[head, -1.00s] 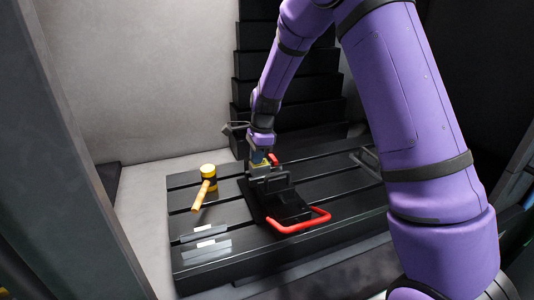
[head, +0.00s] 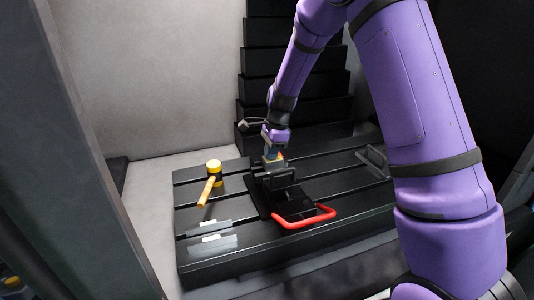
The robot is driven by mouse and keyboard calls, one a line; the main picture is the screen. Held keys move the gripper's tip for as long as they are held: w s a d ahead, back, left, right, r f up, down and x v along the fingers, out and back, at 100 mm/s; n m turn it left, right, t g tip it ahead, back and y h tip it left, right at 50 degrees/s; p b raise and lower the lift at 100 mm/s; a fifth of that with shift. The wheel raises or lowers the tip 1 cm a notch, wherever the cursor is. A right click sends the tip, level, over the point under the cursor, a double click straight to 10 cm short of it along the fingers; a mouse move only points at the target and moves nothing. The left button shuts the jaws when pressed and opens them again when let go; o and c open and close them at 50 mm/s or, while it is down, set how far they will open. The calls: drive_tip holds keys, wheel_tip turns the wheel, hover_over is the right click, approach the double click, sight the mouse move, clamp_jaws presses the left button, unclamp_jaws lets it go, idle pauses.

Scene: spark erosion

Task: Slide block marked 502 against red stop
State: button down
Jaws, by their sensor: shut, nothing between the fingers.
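My gripper (head: 273,161) is small in the head view, pointing down just behind the upright jaw of a black vise-like fixture (head: 283,196). Its fingers are shut with nothing seen between them; their tips are partly hidden by the fixture. A small red-orange patch (head: 282,156) shows beside the fingers; it may be the red stop, but I cannot tell. Two grey bars with pale labels, a nearer one (head: 225,243) and a farther one (head: 228,224), lie at the table's front left. I cannot read 502 on anything, and a block by the gripper would be mostly hidden.
The fixture stands on a black slotted table (head: 340,220) with a red looped handle (head: 305,219) at its front. A yellow-headed mallet (head: 214,168) lies to the left. A dark handle (head: 372,160) is at the back right. Black stepped covers (head: 268,63) rise behind.

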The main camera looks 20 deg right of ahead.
drive_tip(key=shift+s+d+f, duration=0.2)
drive_tip(key=shift+d+f, duration=0.15)
drive_tip(key=shift+d, duration=0.15)
drive_tip(key=shift+w+d+r, duration=0.1)
drive_tip(key=shift+d+r, duration=0.05)
drive_tip(key=shift+r, duration=0.45)
drive_tip(key=shift+d+r, duration=0.1)
drive_tip(key=shift+d, duration=0.45)
drive_tip(key=d, duration=1)
drive_tip(key=shift+d, duration=0.3)
